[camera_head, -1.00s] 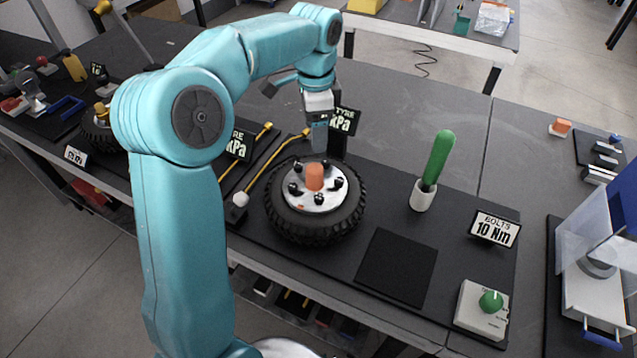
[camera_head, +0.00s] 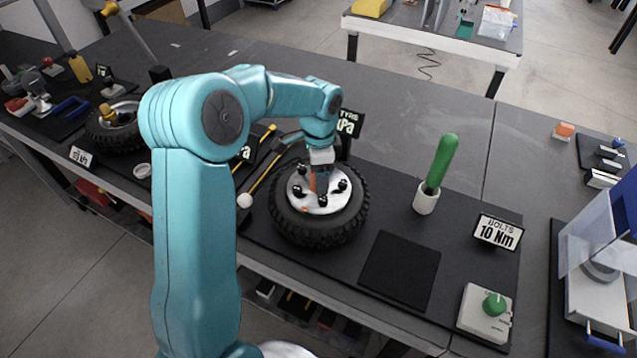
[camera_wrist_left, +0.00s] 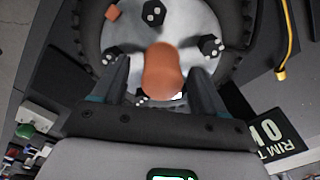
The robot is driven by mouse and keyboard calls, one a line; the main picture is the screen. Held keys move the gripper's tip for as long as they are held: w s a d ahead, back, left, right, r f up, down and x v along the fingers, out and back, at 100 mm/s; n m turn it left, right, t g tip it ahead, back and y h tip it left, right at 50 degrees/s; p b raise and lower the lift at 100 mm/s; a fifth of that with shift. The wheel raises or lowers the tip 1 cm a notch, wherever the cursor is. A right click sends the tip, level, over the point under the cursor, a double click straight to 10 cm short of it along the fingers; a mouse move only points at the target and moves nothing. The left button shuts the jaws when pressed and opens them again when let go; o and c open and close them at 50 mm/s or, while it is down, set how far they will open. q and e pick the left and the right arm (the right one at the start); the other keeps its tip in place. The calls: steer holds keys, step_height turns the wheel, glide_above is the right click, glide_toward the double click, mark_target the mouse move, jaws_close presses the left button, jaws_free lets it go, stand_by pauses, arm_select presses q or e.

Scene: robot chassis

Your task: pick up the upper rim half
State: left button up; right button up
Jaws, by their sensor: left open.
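The upper rim half (camera_head: 325,204) is a silver disc with several black nuts, seated in the black tyre (camera_head: 313,234) on the dark bench mat. An orange knob (camera_wrist_left: 160,68) stands at its middle. My left gripper (camera_head: 319,181) is over the disc's centre, pointing down at the knob. In the left wrist view my left gripper (camera_wrist_left: 159,78) is open, with one dark finger on each side of the orange knob. I cannot tell whether the fingers touch it. In the head view the gripper partly hides the knob. My right gripper is not in view.
A green-handled tool (camera_head: 442,165) stands in a white cup to the right. A sign reading 10 Nm (camera_head: 497,231) and a box with a green knob (camera_head: 486,310) are further right. A bare black pad (camera_head: 399,270) lies in front. Yellow-tipped rods lie left of the tyre.

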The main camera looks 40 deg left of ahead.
arm_select(q)
steer(key=shift+w, duration=0.1)
steer(key=c, duration=0.6)
jaws_close()
